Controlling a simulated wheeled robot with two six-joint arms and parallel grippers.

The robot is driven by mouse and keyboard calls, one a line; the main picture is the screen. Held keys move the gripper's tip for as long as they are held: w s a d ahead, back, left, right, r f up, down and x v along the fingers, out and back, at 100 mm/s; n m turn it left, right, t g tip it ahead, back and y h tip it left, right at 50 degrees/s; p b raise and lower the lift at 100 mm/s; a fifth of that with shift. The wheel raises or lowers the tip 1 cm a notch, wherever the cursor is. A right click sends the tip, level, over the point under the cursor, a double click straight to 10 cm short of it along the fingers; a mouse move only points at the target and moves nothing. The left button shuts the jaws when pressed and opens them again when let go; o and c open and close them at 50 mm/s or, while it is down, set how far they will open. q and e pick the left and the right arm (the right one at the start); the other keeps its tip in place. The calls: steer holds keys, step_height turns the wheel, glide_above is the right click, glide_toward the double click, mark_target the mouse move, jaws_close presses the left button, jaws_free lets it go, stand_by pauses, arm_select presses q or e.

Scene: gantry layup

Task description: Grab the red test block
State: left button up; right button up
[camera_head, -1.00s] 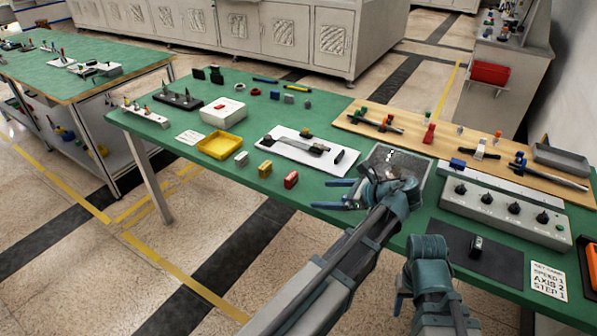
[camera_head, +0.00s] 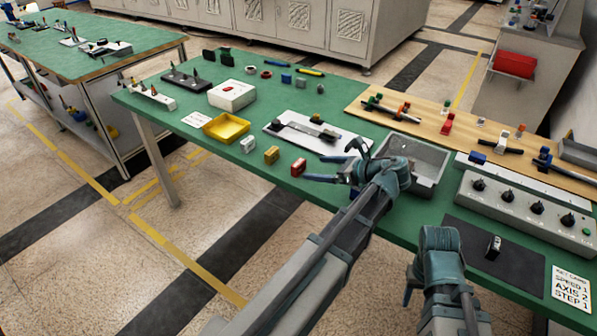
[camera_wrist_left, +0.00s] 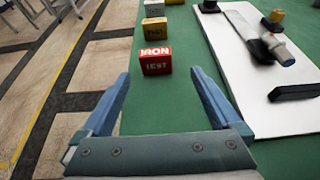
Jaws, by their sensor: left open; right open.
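The red test block (camera_head: 298,167) sits on the green table near its front edge, at the right end of a short row of blocks. In the left wrist view the red block (camera_wrist_left: 156,60) shows lettering reading IRON and TEST, and lies ahead of and between the open fingers. My left gripper (camera_head: 318,166) is open and empty, just right of the block and apart from it; its fingers also show in the left wrist view (camera_wrist_left: 160,100). My right gripper (camera_head: 408,293) is at the lower right, away from the block, with its fingers barely visible.
A yellow block (camera_head: 271,155) and a pale block (camera_head: 247,145) stand left of the red one. A white board (camera_head: 345,145) with a tool lies behind. A yellow tray (camera_head: 226,127) is further left. A grey tray (camera_head: 432,165) is behind my left arm. Table front edge is close.

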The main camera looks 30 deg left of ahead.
mark_target(301, 165)
arm_select(q)
steer(key=shift+a+f, duration=0.15)
steer(key=shift+a, duration=0.2)
steer(key=shift+a, duration=0.1)
steer(key=x, duration=0.2)
steer(key=b+x, duration=0.1)
steer(key=x, duration=0.1)
steer(key=shift+s+a+r, duration=0.15)
steer(key=shift+s+r, duration=0.1)
steer(key=shift+s, duration=0.1)
steer(key=shift+w+a+f, duration=0.1)
steer(key=shift+a, duration=0.35)
jaws_close()
